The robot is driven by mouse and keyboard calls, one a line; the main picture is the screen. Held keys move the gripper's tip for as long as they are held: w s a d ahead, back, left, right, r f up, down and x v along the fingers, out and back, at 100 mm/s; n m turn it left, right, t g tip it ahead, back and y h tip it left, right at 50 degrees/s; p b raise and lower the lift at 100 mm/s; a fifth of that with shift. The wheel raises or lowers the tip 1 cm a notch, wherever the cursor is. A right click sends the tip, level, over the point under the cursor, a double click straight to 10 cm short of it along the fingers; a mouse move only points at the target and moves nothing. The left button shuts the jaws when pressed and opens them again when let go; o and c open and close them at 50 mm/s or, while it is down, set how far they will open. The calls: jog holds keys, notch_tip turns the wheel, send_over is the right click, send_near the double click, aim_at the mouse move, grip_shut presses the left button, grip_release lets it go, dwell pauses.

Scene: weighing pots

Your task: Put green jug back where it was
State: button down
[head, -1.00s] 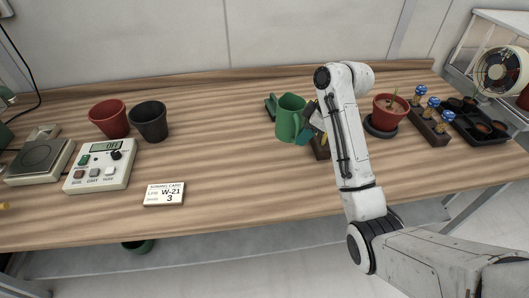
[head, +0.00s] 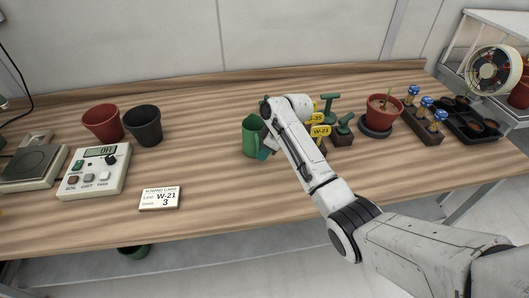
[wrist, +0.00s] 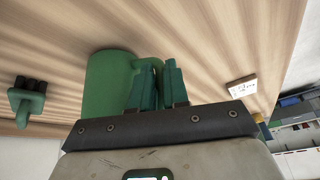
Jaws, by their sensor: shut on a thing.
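The green jug (head: 253,138) is upright near the middle of the bench in the head view, just left of my gripper (head: 266,150). In the wrist view, the jug (wrist: 108,82) is at the left of my teal fingers (wrist: 158,72), which are shut on its handle. My gripper is partly hidden behind my arm in the head view. I cannot tell whether the jug's base touches the wood or hangs just above it.
Green-handled tools (head: 330,103) and yellow tags (head: 320,131) stand close right of my arm. A potted seedling (head: 383,110) is farther right. A red pot (head: 102,122), black pot (head: 142,125), control box (head: 94,172) and sowing card (head: 159,198) are left. Bare wood lies in front.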

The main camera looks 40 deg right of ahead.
jog(key=shift+f, duration=0.35)
jog(key=c, duration=1.1)
grip_release()
jog(key=shift+f, duration=0.1)
jog(key=v, duration=1.2)
jog(key=s+a+f+m+g, duration=0.1)
jog(key=s+a+f+m, duration=0.2)
jog(key=s+a+f, duration=1.15)
jog(key=s+a+m+g+h, duration=0.2)
jog(key=s+a, duration=0.2)
jog(key=s, duration=1.3)
jog(key=shift+s+r+m+h, duration=0.2)
jog(key=shift+r+m+h, duration=0.1)
jog(key=shift+m+h, duration=0.1)
